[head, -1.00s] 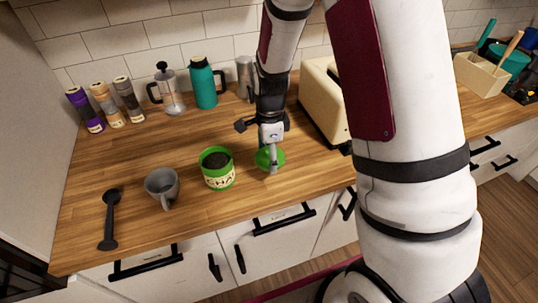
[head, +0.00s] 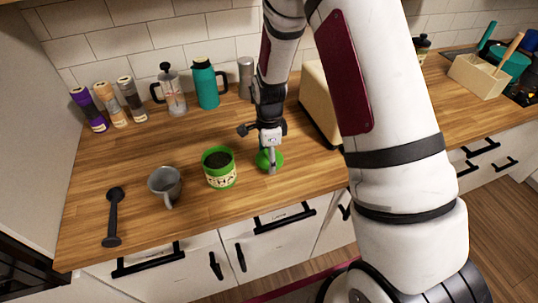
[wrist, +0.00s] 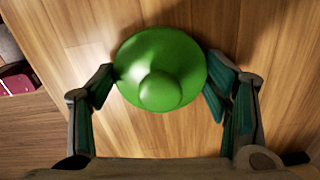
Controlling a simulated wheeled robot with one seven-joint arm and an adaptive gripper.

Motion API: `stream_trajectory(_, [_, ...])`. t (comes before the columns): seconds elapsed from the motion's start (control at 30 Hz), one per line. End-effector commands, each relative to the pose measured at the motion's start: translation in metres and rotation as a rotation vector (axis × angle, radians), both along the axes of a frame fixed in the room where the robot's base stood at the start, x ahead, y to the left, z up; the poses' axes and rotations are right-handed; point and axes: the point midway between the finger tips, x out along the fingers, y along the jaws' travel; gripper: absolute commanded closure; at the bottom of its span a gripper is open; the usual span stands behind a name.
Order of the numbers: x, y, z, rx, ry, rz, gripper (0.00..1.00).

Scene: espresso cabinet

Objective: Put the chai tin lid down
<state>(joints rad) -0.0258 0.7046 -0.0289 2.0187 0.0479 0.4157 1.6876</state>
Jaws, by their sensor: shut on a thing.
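The green chai tin lid (head: 263,160) is at the wooden counter just right of the tin, and my gripper (head: 270,164) is over it. In the wrist view the round lid (wrist: 161,70) with its knob lies between the two fingers of my gripper (wrist: 160,88), which are shut on its sides. I cannot tell whether the lid touches the counter. The open chai tin (head: 220,179) stands upright to the left, green with a pale label and dark contents.
A grey mug (head: 164,185) and a black scoop (head: 114,216) are left of the tin. Spice jars (head: 105,100), a French press (head: 172,90) and a teal flask (head: 206,84) stand at the back. A cream toaster (head: 318,103) is right of my gripper. The counter's middle is clear.

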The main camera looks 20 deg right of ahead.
Motion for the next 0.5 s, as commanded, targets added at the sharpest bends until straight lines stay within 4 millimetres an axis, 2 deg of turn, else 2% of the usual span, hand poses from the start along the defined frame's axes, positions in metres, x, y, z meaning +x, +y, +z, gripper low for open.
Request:
stream_trajectory(0.03, [0.0001, 0.0001, -0.0007, 0.000, 0.000, 0.000, 0.23])
stream_trajectory(0.1, [0.0000, 0.0000, -0.0005, 0.000, 0.000, 0.000, 0.10])
stream_trajectory(0.5, [-0.0001, -0.0001, 0.0031, 0.000, -0.001, 0.000, 0.10])
